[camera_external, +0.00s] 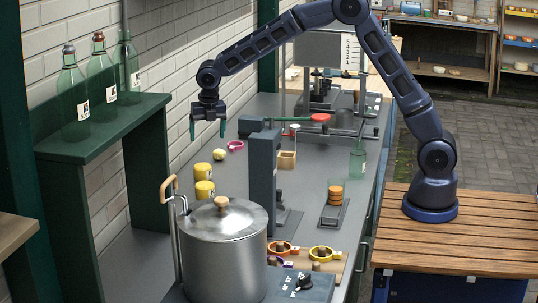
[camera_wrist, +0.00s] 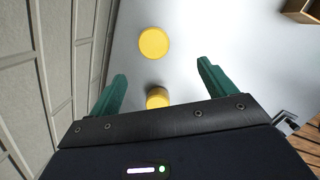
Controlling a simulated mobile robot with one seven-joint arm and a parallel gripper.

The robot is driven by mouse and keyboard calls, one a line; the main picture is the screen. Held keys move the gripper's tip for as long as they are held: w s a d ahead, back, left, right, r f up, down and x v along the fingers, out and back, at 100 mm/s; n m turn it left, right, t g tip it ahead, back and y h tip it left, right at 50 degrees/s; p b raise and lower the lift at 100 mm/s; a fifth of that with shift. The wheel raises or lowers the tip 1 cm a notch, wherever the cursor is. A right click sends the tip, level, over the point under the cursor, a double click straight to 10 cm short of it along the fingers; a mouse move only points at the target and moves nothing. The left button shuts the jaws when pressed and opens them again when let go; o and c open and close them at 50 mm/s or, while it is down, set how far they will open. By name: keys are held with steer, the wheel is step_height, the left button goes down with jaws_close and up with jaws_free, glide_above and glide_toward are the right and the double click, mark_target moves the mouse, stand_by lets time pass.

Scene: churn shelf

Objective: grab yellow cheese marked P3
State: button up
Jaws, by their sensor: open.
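Two yellow cheese cylinders stand on the grey counter near the brick wall, a farther one (camera_external: 203,171) and a nearer one (camera_external: 205,189), with small pale labels on their sides. A smaller pale-yellow round piece (camera_external: 219,154) lies just behind them. No P3 mark can be read. My gripper (camera_external: 207,130) is open and empty, pointing down above the counter behind these pieces. In the wrist view, a round yellow top (camera_wrist: 154,43) shows beyond the open green fingers (camera_wrist: 162,69). A second yellow piece (camera_wrist: 157,97) is between the fingers in the picture, partly hidden by the gripper body.
The brick wall (camera_wrist: 28,90) runs close along the left. A large steel pot (camera_external: 224,250) stands at the front, and a dark upright post (camera_external: 262,180) rises right of the cheeses. A shelf (camera_external: 105,130) holds bottles.

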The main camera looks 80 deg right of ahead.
mark_target(206, 165)
steer(key=shift+n, duration=0.6)
steer(key=w+f, duration=0.2)
steer(key=f, duration=0.1)
steer(key=shift+w+a+f, duration=0.15)
steer(key=shift+f, duration=0.1)
steer(key=f, duration=0.3)
steer(key=d+f, duration=0.1)
steer(key=f, duration=0.6)
steer(key=shift+w+d+f, duration=0.15)
steer(key=shift+w, duration=0.1)
steer(key=c, duration=1.2)
steer(key=shift+o, duration=0.2)
